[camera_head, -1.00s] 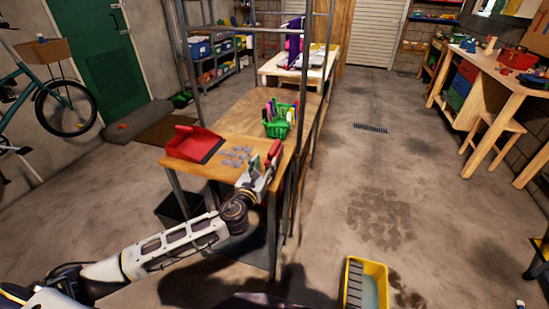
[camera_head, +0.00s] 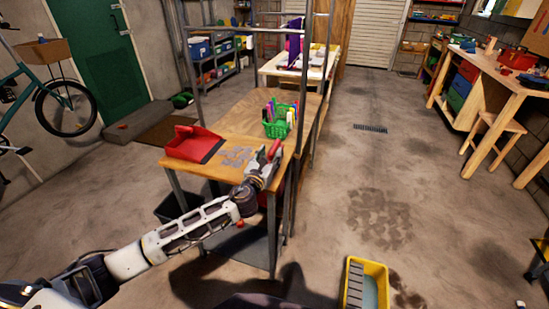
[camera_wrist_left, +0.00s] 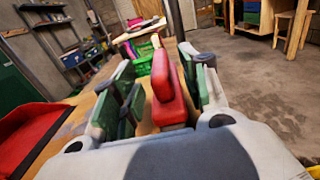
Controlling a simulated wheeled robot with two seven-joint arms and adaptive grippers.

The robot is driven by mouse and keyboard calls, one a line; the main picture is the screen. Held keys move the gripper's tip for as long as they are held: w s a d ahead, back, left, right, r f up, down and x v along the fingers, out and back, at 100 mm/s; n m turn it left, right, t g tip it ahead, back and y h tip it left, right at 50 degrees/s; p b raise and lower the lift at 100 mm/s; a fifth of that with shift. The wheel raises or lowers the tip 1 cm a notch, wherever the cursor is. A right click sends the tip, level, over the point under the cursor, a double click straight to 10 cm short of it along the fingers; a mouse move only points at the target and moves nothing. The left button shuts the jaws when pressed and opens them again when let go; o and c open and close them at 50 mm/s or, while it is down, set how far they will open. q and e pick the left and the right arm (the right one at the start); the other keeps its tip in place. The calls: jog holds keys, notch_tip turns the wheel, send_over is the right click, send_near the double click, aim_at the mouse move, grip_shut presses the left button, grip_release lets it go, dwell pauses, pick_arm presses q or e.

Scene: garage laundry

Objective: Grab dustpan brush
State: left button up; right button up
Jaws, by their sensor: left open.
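The red brush (camera_wrist_left: 167,92) shows in the left wrist view, upright between my left gripper's two green-padded fingers. In the head view only a bit of its red top (camera_head: 274,149) shows at the table's right front corner. My left gripper (camera_head: 266,163) is open around the brush, with a finger on each side; I cannot tell whether either touches it. The red dustpan (camera_head: 194,145) lies on the wooden table (camera_head: 236,118) to the left of the gripper. Its edge also shows at the left of the wrist view (camera_wrist_left: 35,130). My right gripper is out of view.
Grey scraps (camera_head: 237,156) lie between dustpan and gripper. A green basket of markers (camera_head: 278,127) stands behind the gripper. Metal posts (camera_head: 190,60) rise beside the table. A yellow bucket (camera_head: 367,286) is on the floor; the floor to the right is mostly clear.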

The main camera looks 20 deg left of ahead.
aim_at(279, 139)
pick_arm(q)
jog(key=shift+w, duration=0.1)
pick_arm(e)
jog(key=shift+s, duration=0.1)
pick_arm(q)
jog(key=shift+w, duration=2.65)
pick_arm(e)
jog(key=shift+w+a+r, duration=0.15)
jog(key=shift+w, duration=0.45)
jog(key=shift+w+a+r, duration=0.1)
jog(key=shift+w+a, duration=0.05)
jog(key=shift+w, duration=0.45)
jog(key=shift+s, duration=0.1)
